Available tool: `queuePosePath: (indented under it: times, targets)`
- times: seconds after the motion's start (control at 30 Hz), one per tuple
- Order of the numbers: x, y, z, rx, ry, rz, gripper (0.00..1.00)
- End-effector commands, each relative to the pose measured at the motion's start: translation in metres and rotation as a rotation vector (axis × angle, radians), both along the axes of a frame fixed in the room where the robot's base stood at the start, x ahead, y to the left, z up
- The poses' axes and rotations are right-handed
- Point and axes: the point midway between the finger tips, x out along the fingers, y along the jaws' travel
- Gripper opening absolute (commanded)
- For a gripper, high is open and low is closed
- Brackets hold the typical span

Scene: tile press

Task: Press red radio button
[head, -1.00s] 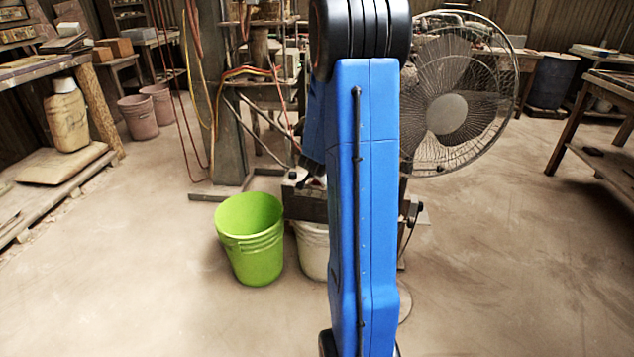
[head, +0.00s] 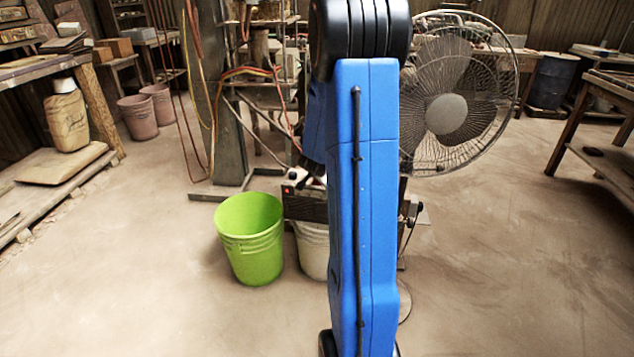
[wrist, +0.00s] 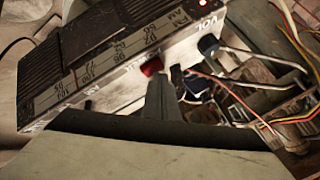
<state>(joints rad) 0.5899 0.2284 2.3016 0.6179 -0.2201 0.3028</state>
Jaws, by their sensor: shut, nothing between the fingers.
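The radio (wrist: 110,62) lies tilted across the upper left of the wrist view, with a dark grille, a pale dial strip and a silver control edge. Its red button (wrist: 152,67) stands out from that edge, left of a dark knob (wrist: 208,45) near the "VOL" marking. My gripper (wrist: 158,80) is shut and empty, its tips right at the lower side of the red button in the picture. I cannot tell whether they touch it. In the head view my blue arm hides my gripper and much of what lies behind it.
Thin metal rods and coloured wires (wrist: 285,115) lie right of the radio. In the head view a green bucket (head: 250,245) and a pale bucket (head: 312,250) stand on the floor. A large fan (head: 450,105) stands behind my arm. The floor left and right is clear.

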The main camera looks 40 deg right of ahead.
Motion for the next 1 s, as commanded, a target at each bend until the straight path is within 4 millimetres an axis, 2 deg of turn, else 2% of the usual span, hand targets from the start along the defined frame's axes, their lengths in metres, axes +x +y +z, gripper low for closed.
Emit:
queuePosePath:
  times: [0.37,1.0]
  targets:
    - [0.0,0.0,0.004,0.0,-0.001,-0.001,0.0]
    - [0.0,0.0,0.052,0.0,-0.001,-0.002,0.0]
